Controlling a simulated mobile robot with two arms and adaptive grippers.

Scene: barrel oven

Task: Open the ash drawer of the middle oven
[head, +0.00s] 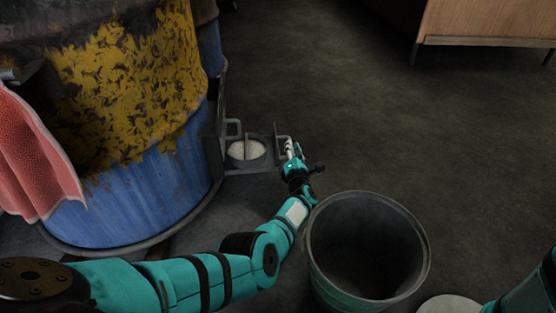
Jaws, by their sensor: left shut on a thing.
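The barrel oven (135,190) stands at the left, blue below with peeling yellow and dark paint above. Its ash drawer (262,166) sticks out to the right from a dark frame at the barrel's foot. Pale ash (246,149) shows inside the drawer. My left gripper (288,148) is at the drawer's outer end and is shut on the drawer handle; the fingers partly hide that handle. Only a teal part of my right arm shows at the lower right corner; its gripper is out of view.
An empty-looking metal bucket (421,236) stands on the floor right beside my left forearm. A pink-red cloth (35,150) hangs at the left of the oven. A wooden cabinet (490,20) on legs is at the top right. The dark floor between is clear.

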